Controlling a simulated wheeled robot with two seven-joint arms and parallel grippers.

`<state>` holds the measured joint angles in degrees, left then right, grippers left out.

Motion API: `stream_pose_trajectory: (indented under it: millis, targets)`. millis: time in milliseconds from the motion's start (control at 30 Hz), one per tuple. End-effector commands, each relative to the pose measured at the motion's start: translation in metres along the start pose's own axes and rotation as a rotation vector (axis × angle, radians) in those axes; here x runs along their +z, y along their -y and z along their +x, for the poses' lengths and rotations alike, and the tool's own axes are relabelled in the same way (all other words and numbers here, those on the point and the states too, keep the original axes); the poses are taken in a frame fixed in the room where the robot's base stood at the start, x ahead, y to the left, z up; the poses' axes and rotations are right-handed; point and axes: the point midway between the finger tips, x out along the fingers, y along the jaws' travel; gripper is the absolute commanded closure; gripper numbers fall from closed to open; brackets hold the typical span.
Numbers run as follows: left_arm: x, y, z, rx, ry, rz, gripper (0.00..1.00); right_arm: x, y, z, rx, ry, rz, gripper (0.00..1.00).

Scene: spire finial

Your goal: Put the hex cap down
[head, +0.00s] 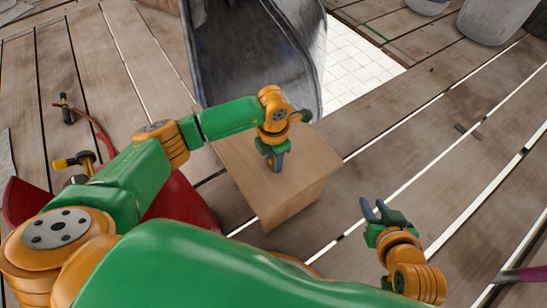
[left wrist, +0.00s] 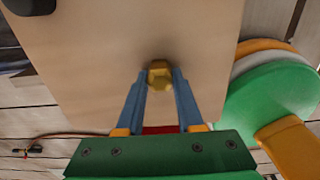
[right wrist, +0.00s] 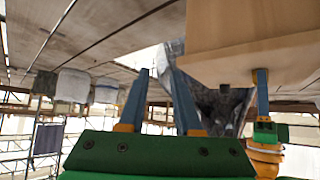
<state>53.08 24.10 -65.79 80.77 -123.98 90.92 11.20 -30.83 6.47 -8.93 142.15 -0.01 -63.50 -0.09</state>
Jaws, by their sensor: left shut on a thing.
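The hex cap (left wrist: 160,74) is a small brass-yellow six-sided piece, seen between the fingertips of my left gripper (left wrist: 160,84) in the left wrist view. My left gripper (head: 278,164) is shut on it and points down at the top of a light wooden box-like stand (head: 240,180). The cap is hidden by the fingers in the head view. I cannot tell whether it touches the wooden top. My right gripper (head: 374,208) is open and empty, to the right of the stand; its fingers (right wrist: 158,85) stand apart in the right wrist view.
A large grey covered shape (head: 250,55) stands just behind the wooden stand. A red rounded object (head: 185,200) lies to its left, partly behind my left arm. A yellow-handled tool (head: 75,160) and a red hose are further left. Plank floor at the right is mostly clear.

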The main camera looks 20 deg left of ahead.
Motion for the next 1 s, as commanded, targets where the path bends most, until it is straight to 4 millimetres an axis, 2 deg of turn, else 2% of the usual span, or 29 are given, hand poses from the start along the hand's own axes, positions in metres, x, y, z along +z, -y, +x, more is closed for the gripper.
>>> stream_pose_trajectory:
  millis: [100, 133, 200, 233, 533, 633, 767, 967, 1000]
  targets:
    - [0.000, 0.000, 0.001, 0.000, 0.000, 0.000, 1.00, -0.003, 0.000, 0.001, 0.000, -0.015, 0.000, 0.68]
    - [0.000, 0.000, 0.001, 0.000, 0.000, 0.000, 0.59, -0.004, 0.000, 0.001, 0.000, -0.020, -0.001, 0.68]
    - [0.000, 0.000, 0.001, 0.000, 0.000, 0.000, 0.40, -0.005, 0.000, 0.000, 0.000, -0.023, -0.001, 0.68]
    - [0.000, 0.000, 0.001, 0.000, 0.000, 0.000, 0.34, -0.005, 0.000, 0.000, 0.000, -0.023, -0.001, 0.68]
    - [0.000, 0.000, 0.000, 0.000, 0.000, 0.000, 0.34, -0.003, 0.001, 0.000, -0.002, -0.014, -0.001, 0.68]
    - [0.000, 0.000, -0.002, 0.000, 0.000, 0.000, 0.34, 0.005, 0.000, -0.001, -0.001, 0.028, 0.000, 0.68]
    - [0.000, 0.000, -0.011, 0.000, 0.001, 0.000, 0.34, 0.030, -0.002, -0.008, 0.002, 0.158, 0.007, 0.68]
    - [0.000, -0.001, -0.028, 0.001, 0.001, 0.001, 0.34, 0.080, -0.004, -0.029, 0.006, 0.416, 0.020, 0.68]
    - [0.001, -0.001, -0.041, 0.002, 0.003, 0.000, 0.34, 0.091, -0.005, -0.031, 0.006, 0.472, 0.022, 0.68]
